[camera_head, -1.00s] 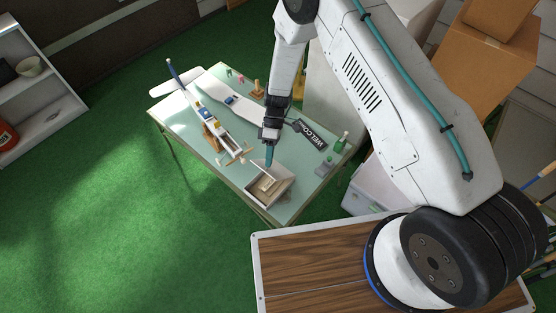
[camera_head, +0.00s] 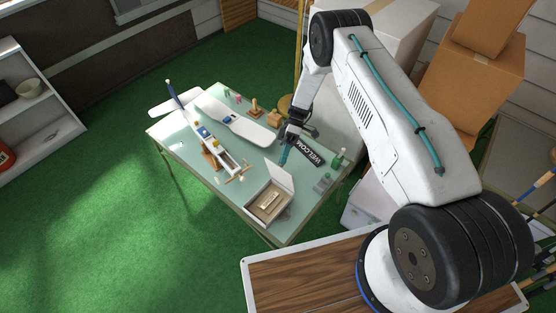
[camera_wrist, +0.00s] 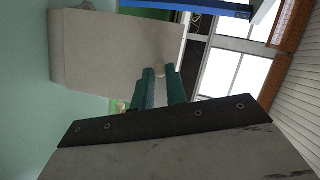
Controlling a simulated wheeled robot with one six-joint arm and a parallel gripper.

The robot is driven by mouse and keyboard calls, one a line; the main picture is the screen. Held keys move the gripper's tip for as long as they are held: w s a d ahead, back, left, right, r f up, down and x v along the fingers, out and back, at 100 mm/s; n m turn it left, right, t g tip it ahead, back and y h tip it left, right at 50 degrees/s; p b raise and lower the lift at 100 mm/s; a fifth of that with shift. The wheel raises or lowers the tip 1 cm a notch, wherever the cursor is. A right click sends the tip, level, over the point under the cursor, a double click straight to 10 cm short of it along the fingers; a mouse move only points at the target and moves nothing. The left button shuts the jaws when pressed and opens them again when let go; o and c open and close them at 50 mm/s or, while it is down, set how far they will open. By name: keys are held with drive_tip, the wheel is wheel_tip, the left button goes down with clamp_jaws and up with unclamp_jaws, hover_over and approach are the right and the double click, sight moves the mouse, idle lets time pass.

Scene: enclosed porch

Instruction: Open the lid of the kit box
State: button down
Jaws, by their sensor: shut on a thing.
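The kit box (camera_head: 264,209) stands near the front corner of the pale green table, with a tan piece lying inside it. Its white lid (camera_head: 281,177) stands raised and tilted back at the box's far side. In the wrist view the lid (camera_wrist: 105,50) is a large grey-white panel. My gripper (camera_head: 284,159) is behind the lid's upper edge. In the wrist view its teal fingers (camera_wrist: 161,80) close around a small beige knob (camera_wrist: 159,70) at the lid's edge. The fingers partly hide the knob.
A model plane (camera_head: 222,150) in parts lies on the table (camera_head: 185,155) left of the box. A WELCOME sign (camera_head: 311,151), a green bottle (camera_head: 339,158) and small items stand on the right. Cardboard boxes (camera_head: 470,85) stack behind my arm. Green floor is open at left.

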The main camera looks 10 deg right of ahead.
drive_tip(key=shift+f, duration=0.1)
drive_tip(key=c, duration=1.4)
unclamp_jaws()
drive_tip(key=shift+v, duration=3.85)
